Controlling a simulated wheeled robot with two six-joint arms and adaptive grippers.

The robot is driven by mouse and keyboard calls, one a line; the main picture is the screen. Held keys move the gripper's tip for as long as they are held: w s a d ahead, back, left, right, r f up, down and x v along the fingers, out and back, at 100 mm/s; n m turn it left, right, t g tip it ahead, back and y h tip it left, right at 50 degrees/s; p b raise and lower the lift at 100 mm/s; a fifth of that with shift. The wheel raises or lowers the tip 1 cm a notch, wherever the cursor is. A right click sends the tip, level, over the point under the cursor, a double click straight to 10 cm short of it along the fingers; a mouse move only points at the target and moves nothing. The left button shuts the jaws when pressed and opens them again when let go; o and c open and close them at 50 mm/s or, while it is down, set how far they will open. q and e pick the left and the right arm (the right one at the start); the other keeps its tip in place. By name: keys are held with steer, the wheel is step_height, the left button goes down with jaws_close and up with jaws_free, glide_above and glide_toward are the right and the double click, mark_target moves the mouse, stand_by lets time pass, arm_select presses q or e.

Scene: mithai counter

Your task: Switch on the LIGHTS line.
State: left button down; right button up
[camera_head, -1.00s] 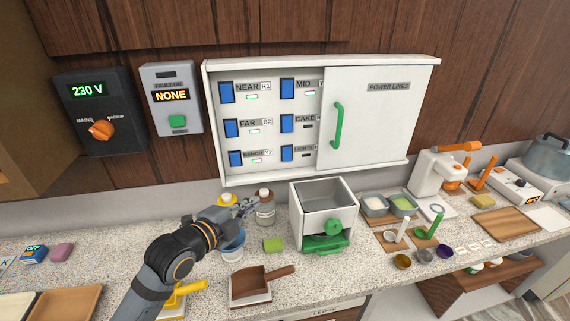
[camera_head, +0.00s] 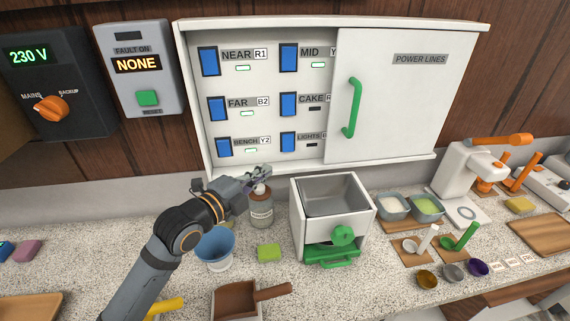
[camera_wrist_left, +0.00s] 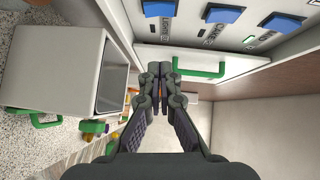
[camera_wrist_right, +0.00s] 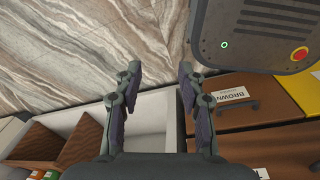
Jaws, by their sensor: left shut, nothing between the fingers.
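The LIGHTS switch (camera_head: 288,141) is a blue rocker in the bottom row of the white panel box (camera_head: 232,164), beside the sliding door's edge. Its label is partly cut off by the door, and its small lamp (camera_head: 312,145) is dark. My left gripper (camera_head: 258,174) is shut and empty, just below the box's lower edge, left of and below that switch. In the left wrist view, its closed fingers (camera_wrist_left: 159,70) point toward the box, with several blue switches along the top. My right gripper (camera_wrist_right: 158,72) shows only in its wrist view, open and empty.
The door (camera_head: 405,100) with its green handle (camera_head: 352,108) covers the box's right part. Below stand a bottle (camera_head: 261,212), a blue bowl (camera_head: 215,246) and a white machine (camera_head: 297,217).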

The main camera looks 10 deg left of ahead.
arm_select(q)
steer(key=f, duration=0.2)
steer(key=p, duration=0.3)
glide_toward(294, 149)
steer(key=d, duration=0.3)
steer(key=w, duration=0.3)
steer(key=w+a+p, duration=0.1)
steer(key=w, duration=0.1)
steer(key=shift+f, duration=0.3)
arm_select(e)
steer(key=w+r, duration=0.1)
steer(key=r, duration=0.2)
steer(key=shift+w+r, duration=0.15)
steer(key=shift+w, duration=0.25)
